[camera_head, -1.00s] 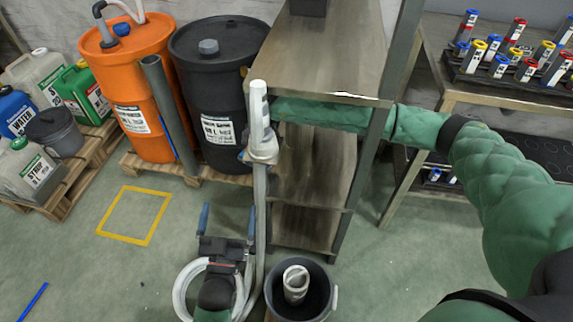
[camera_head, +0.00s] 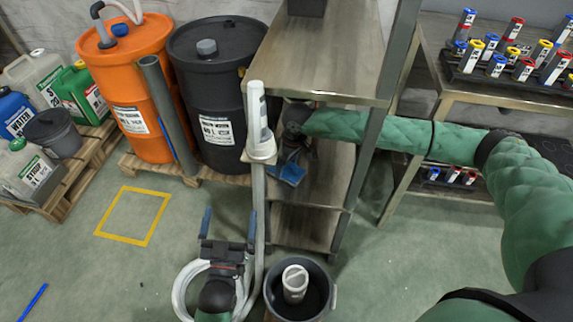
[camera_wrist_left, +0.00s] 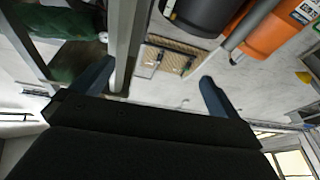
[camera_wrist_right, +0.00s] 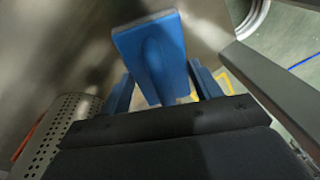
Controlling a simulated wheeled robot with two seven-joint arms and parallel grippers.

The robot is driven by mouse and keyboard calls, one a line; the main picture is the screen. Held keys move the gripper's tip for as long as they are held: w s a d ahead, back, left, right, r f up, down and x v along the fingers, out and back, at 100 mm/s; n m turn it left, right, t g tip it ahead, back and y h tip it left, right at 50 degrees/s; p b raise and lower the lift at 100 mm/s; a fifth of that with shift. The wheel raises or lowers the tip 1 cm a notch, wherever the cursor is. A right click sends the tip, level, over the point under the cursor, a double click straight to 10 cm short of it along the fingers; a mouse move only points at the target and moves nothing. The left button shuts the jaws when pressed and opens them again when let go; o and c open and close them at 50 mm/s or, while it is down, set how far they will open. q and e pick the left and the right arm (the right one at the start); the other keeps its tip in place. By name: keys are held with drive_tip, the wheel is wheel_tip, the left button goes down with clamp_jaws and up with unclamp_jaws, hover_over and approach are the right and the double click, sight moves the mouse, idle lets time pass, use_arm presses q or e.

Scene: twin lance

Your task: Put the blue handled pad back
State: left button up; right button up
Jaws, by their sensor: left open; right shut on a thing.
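The blue handled pad (camera_head: 290,174) shows at the left side of the metal rack, below its top shelf. My right gripper (camera_head: 291,153) reaches through the rack from the right and is shut on the pad. In the right wrist view the pad (camera_wrist_right: 150,55) stands out beyond the fingers of my right gripper (camera_wrist_right: 163,92), its flat blue face with a raised middle in sight. I cannot tell whether the pad touches a shelf. My left gripper (camera_head: 228,222) is open and empty, low in front of the rack; its spread fingers also show in the left wrist view (camera_wrist_left: 155,80).
A white upright lance (camera_head: 257,115) stands close left of my right gripper. The metal rack (camera_head: 325,50) surrounds my right forearm. A dark bucket (camera_head: 270,300) holds a white cylinder. Orange (camera_head: 150,75) and black (camera_head: 185,60) drums stand left. The floor by the yellow square is clear.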

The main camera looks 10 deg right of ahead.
use_arm(q)
drive_tip(key=shift+r, duration=0.45)
drive_tip(key=shift+r+t, duration=0.2)
drive_tip(key=shift+t, duration=0.1)
use_arm(e)
drive_tip(key=o, duration=1.1)
use_arm(q)
drive_tip(key=shift+r, duration=0.45)
